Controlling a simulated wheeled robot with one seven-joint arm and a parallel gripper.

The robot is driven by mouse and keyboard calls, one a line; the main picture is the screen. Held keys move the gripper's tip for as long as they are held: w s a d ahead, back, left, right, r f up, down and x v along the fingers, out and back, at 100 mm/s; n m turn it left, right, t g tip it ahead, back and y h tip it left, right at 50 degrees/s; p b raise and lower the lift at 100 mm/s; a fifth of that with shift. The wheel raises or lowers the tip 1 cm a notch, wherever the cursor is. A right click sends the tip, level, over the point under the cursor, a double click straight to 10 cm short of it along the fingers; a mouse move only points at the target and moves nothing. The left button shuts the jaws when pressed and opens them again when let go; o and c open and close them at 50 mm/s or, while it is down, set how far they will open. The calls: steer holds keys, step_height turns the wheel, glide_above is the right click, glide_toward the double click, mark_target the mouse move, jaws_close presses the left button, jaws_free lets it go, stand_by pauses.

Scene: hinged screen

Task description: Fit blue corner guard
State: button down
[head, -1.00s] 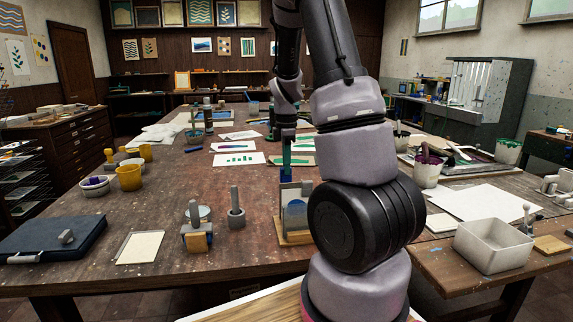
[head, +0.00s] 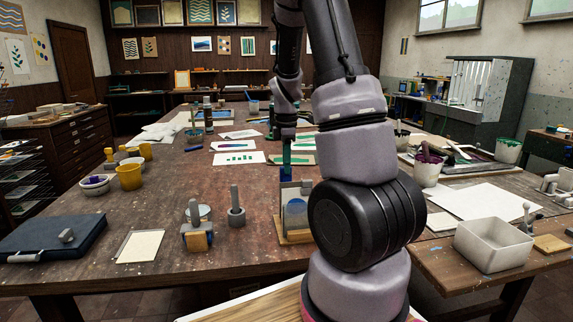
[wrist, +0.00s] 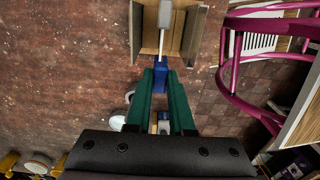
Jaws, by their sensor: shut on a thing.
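The blue corner guard (wrist: 160,78) is a small blue block held between the green fingertips of my gripper (wrist: 160,88) in the wrist view. In the head view the guard (head: 286,173) shows as a blue patch under my gripper, at the upper left of the hinged screen stand. The stand (head: 296,215) has grey upright panels and a wooden base (head: 292,238). In the wrist view the stand's side panel (wrist: 193,37) and a pale central bar (wrist: 165,18) lie just beyond the guard. I cannot tell whether the guard touches the screen. My arm hides the stand's right side.
A grey peg holder (head: 236,216) and a clamp-like tool with a wooden block (head: 196,236) stand left of the screen. A pink chair (wrist: 245,70) is beside the table in the wrist view. A white tray (head: 493,246) is at right.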

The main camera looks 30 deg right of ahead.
mark_target(286, 178)
steer(key=shift+f, duration=2.65)
stand_by(0.4)
steer(key=c, duration=0.7)
jaws_free()
steer(key=shift+r, duration=0.1)
steer(key=shift+r, duration=3.45)
